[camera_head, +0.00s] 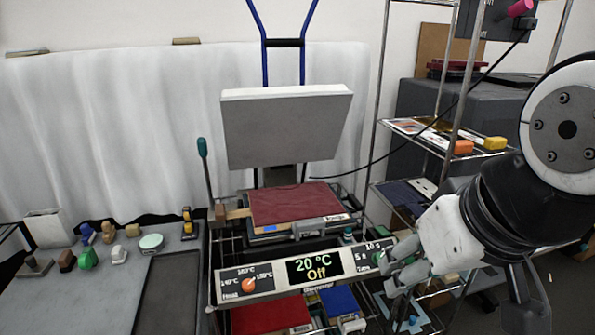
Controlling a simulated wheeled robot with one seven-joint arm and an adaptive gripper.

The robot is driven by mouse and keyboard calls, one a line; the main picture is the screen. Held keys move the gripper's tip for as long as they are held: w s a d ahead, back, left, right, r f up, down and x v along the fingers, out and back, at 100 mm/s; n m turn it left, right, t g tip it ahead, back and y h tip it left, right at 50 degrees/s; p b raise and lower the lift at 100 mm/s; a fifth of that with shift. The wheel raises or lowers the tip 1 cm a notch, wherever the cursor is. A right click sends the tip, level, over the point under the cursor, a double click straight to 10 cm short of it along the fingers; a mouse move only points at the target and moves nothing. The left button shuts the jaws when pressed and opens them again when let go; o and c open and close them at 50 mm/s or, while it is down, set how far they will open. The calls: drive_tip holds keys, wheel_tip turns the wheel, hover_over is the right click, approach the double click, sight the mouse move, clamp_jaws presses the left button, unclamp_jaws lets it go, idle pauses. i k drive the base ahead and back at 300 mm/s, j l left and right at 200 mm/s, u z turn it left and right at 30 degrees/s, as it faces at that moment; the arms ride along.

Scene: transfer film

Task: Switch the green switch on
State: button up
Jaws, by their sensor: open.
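The press's control panel (258,286) faces me below the press. Its display (315,267) reads 20 °C and Off. A small green part (378,258) shows at the panel's right end, by the time markings; I take it for the green switch, but its shape is not clear. My gripper (391,269) is open at that end, with its fingers close to the green part and partly in front of it. I cannot tell whether they touch it.
An orange heat knob (248,285) is at the panel's left. The white upper plate (288,127) stands raised above a red sheet (290,204). A teal-tipped lever (203,147) rises at the left. Wire shelves (420,140) stand at right; small objects cover the left table.

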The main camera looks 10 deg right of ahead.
sight(383, 232)
drive_tip(key=z, duration=0.45)
drive_tip(key=i+l, duration=0.1)
drive_tip(key=i, duration=0.35)
drive_tip(key=i+l, duration=0.1)
drive_tip(key=i, duration=0.35)
